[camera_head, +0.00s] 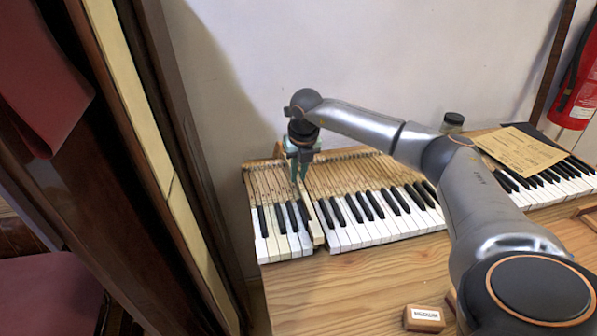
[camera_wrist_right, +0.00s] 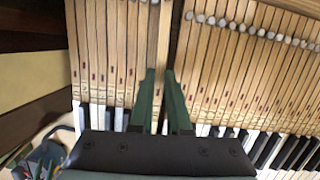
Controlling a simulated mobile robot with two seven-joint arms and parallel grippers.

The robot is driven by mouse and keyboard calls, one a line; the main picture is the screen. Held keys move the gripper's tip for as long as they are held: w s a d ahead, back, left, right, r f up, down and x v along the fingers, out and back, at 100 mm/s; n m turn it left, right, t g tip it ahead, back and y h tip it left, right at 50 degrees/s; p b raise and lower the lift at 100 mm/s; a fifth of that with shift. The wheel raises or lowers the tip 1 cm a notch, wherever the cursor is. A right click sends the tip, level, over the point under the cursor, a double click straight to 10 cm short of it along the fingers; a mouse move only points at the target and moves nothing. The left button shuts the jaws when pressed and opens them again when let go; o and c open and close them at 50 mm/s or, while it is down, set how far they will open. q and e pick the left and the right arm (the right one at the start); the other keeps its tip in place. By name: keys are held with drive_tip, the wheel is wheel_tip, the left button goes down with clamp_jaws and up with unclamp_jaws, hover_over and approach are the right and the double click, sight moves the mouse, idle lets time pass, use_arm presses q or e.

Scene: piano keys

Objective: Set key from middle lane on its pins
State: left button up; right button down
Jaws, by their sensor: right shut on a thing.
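My right gripper (camera_head: 301,176) points down over the left part of the keyboard. It is shut on a wooden key (camera_head: 313,222), whose pale front end sits beside the white keys. In the right wrist view the fingers (camera_wrist_right: 160,72) are on either side of the key's wooden shank (camera_wrist_right: 154,45). A dark narrow gap (camera_wrist_right: 180,32) runs along the shank's right side. Whether the key rests on its pins is hidden. My left gripper is not in view.
Neighbouring keys (camera_head: 375,215) lie close on both sides. A small labelled block (camera_head: 424,318) is on the wooden table (camera_head: 350,285), whose front is mostly clear. A paper sheet (camera_head: 522,150) and a dark jar (camera_head: 452,123) are at the right. A dark wooden upright stands at left.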

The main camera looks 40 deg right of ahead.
drive_tip(key=shift+f+b, duration=0.3)
drive_tip(key=shift+f, duration=0.35)
idle(0.6)
drive_tip(key=c, duration=1.2)
unclamp_jaws()
drive_tip(key=shift+r, duration=0.15)
drive_tip(key=shift+w+p+v, duration=0.2)
drive_tip(key=shift+p+v, duration=0.75)
drive_tip(key=shift+p, duration=0.1)
drive_tip(key=shift+d, duration=0.1)
